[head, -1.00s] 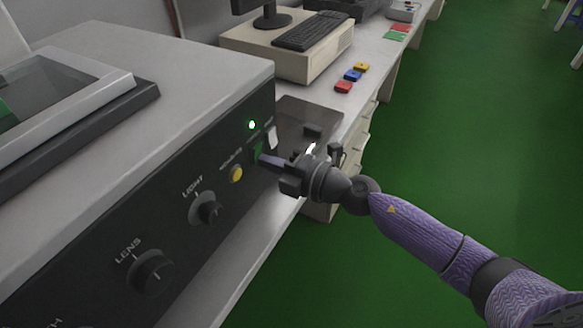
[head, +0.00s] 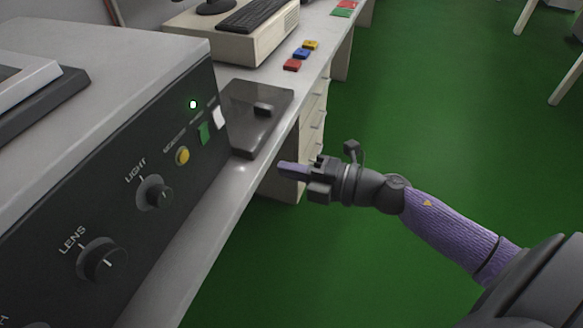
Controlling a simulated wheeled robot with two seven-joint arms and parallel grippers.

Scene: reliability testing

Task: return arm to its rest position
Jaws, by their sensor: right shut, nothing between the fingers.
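My right arm (head: 445,222) comes in from the lower right with a purple patterned sleeve. My right gripper (head: 292,169) is shut and empty, its fingers pointing left. It shows in front of the bench's front edge, apart from the dark control panel (head: 120,215). The panel carries a lit green lamp (head: 193,104), a green switch (head: 204,132), a white switch (head: 219,117) and a yellow button (head: 182,155). My left gripper is not in view.
The LIGHT knob (head: 157,194) and LENS knob (head: 103,262) stick out of the panel. A dark flat box (head: 255,112) lies on the bench (head: 232,188) beside it. Small coloured blocks (head: 292,65) and a keyboard (head: 250,17) are farther back. The green floor (head: 440,100) at right is open.

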